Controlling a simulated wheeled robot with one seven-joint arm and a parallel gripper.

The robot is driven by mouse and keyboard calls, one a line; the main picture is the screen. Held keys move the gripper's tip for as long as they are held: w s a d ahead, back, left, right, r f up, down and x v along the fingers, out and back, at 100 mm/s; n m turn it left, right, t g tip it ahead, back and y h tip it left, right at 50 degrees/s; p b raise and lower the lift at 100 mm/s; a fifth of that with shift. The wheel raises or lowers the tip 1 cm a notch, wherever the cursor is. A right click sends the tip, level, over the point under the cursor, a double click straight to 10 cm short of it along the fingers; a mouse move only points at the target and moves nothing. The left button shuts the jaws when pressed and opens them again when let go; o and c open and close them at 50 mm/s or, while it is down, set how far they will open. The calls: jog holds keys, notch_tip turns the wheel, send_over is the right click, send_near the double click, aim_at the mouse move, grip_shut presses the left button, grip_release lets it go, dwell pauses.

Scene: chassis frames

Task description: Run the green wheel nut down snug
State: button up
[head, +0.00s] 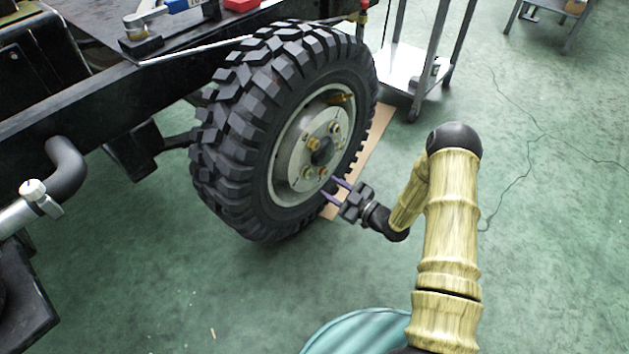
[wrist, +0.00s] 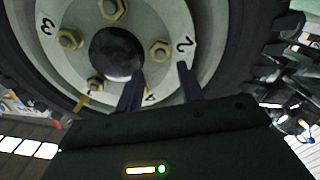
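The wheel hub (head: 297,158) is a pale metal disc inside a big black knobbly tyre (head: 235,130). Several brass-coloured hex nuts sit on studs around its dark centre; one nut (head: 313,142) shows in the head view. I cannot pick out a green nut in either view. My gripper (head: 329,187) is at the lower right of the wheel, its two slim fingers apart and pointing at the hub. In the wrist view my gripper (wrist: 160,72) is open and empty. A brass nut (wrist: 160,50) by the number 2 appears just beyond the fingertips. The lower part of the hub is partly hidden by the fingers.
The black chassis frame (head: 180,62) runs along the upper left. A grey metal cart (head: 405,65) stands behind the wheel. A brown board (head: 382,122) lies beside the tyre. The green floor on the right is clear.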

aim_at(310, 175)
jog(key=b+x, duration=0.2)
jog(key=x, duration=0.5)
jog(key=shift+w+a, duration=0.1)
jog(key=shift+a, duration=0.1)
jog(key=c, duration=0.7)
jog(key=m+p, duration=0.2)
jog(key=m, duration=0.1)
jog(key=shift+r+p, duration=0.25)
jog(key=shift+p, duration=0.05)
jog(key=shift+f+m+p, duration=0.15)
jog(key=shift+m+p, duration=0.2)
jog(key=shift+m, duration=0.35)
jog(key=shift+f+m+p, duration=0.15)
jog(key=shift+m+p, duration=0.2)
jog(key=shift+m, duration=0.35)
jog(key=o, duration=0.7)
